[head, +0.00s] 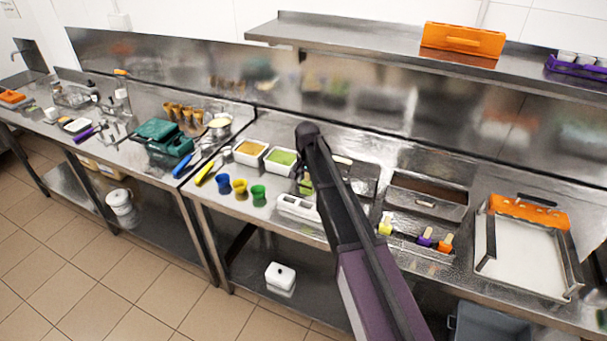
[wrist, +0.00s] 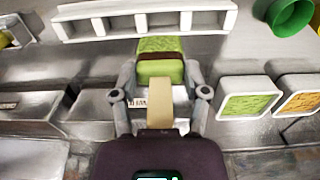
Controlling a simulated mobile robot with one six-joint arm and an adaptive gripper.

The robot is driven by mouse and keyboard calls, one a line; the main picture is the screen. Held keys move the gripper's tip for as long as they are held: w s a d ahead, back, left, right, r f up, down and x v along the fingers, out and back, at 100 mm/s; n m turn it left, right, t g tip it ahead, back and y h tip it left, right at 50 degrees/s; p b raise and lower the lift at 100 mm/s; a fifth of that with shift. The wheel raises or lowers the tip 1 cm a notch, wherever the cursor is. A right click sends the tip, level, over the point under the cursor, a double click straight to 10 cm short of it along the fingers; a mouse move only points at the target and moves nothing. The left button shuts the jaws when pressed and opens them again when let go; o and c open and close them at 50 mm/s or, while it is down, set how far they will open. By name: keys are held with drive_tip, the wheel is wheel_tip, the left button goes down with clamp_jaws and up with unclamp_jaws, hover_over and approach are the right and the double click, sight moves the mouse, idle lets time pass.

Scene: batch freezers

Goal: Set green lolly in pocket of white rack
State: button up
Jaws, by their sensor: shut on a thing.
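The green lolly (wrist: 160,70), with a brown band and a pale stick (wrist: 160,105), is in my gripper (wrist: 160,94), which is shut on it. In the head view the lolly (head: 306,187) shows just left of my arm, which hides most of the gripper. The white rack (wrist: 150,7) lies across the top of the wrist view, beyond the lolly's far end, its pockets looking empty. In the head view the rack (head: 298,209) is at the counter's front edge, partly behind my arm. I cannot tell the height of the lolly above the counter.
Blue (head: 223,184), yellow (head: 239,188) and green (head: 258,195) cups stand left of the rack. White tubs with orange (head: 250,148) and green (head: 282,157) contents stand behind. A metal tray (head: 420,247) holding several lollies is right of my arm.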

sight(306, 190)
drive_tip(key=shift+w+a+r, duration=0.1)
drive_tip(key=shift+a+r, duration=0.05)
idle(0.3)
drive_tip(key=shift+a+r+p, duration=0.15)
drive_tip(key=shift+r+p, duration=0.25)
drive_tip(key=shift+p, duration=0.1)
drive_tip(key=shift+f, duration=0.1)
drive_tip(key=shift+f, duration=0.1)
drive_tip(key=shift+f+b, duration=2.6)
drive_tip(key=shift+b, duration=0.2)
drive_tip(key=shift+f+b, duration=2.05)
drive_tip(key=shift+f, duration=0.05)
idle(1.8)
